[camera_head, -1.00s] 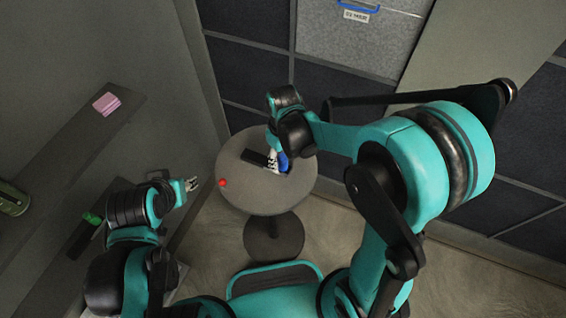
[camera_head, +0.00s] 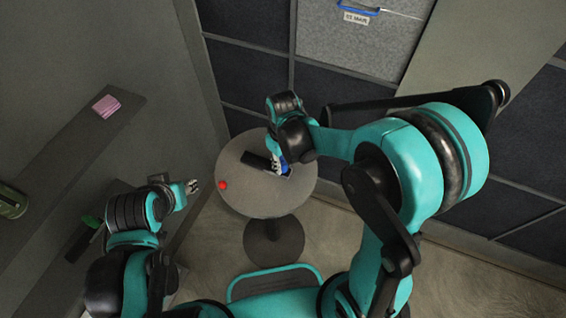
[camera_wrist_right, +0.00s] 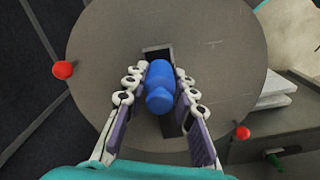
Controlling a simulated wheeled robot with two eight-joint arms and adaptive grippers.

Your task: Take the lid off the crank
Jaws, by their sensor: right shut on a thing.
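The crank seems to be the round grey disc (camera_head: 238,190) on a stand; it also shows in the right wrist view (camera_wrist_right: 215,55). A blue rounded piece (camera_wrist_right: 159,88) sits over a dark slot (camera_wrist_right: 154,51) in it. I cannot tell for sure whether this piece is the lid. My right gripper (camera_wrist_right: 160,92) is shut on the blue piece, one finger on each side. In the head view the right gripper (camera_head: 279,163) hides most of it. My left gripper (camera_head: 191,186) is left of the disc, apart from it, too small to judge.
A black bar (camera_head: 256,161) lies at the disc beside my right gripper. A red ball (camera_head: 222,185) is at the disc's left edge. A shelf with a pink block (camera_head: 106,105) and a green-handled tool (camera_head: 90,221) are at the left. Dark panels (camera_head: 250,72) stand behind.

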